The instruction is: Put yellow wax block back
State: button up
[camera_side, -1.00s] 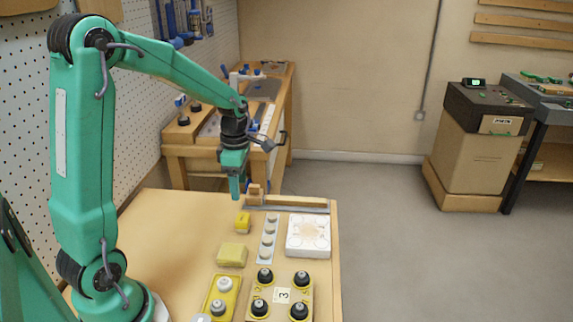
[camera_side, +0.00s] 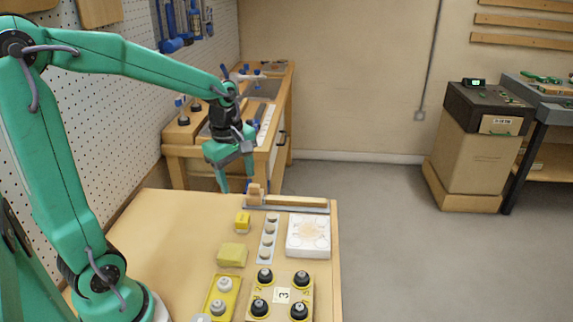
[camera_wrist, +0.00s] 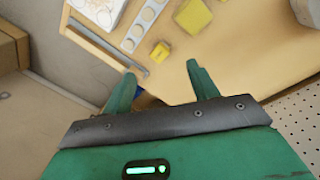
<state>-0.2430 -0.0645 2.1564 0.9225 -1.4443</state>
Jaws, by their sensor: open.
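A small yellow block (camera_side: 242,219) sits on the wooden bench top, near its far edge; it also shows in the wrist view (camera_wrist: 160,51). A larger, flatter pale yellow block (camera_side: 232,255) lies nearer the side camera and also shows in the wrist view (camera_wrist: 193,16). I cannot tell by label which is the wax block. My gripper (camera_side: 237,188) is open and empty, above the bench's far edge, beyond the small yellow block. In the wrist view my gripper (camera_wrist: 160,72) has its fingers apart, with the small block just past the gap.
A grey strip with several round discs (camera_side: 267,240) lies right of the yellow blocks, with a white square plate (camera_side: 308,236) beside it. A wood-and-metal rail (camera_side: 290,204) runs along the far edge. Black knobs on a board (camera_side: 281,294) stand nearer. The bench's left part is clear.

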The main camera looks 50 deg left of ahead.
jog(key=s+d+r+m+t, duration=0.2)
jog(key=s+d+r+m, duration=0.1)
jog(key=m, duration=0.6)
jog(key=s+d+r+m+t, duration=0.2)
jog(key=s+d+m, duration=0.3)
jog(key=m, duration=0.5)
jog(key=s+r, duration=0.1)
jog(key=s, duration=0.1)
jog(key=shift+s, duration=0.4)
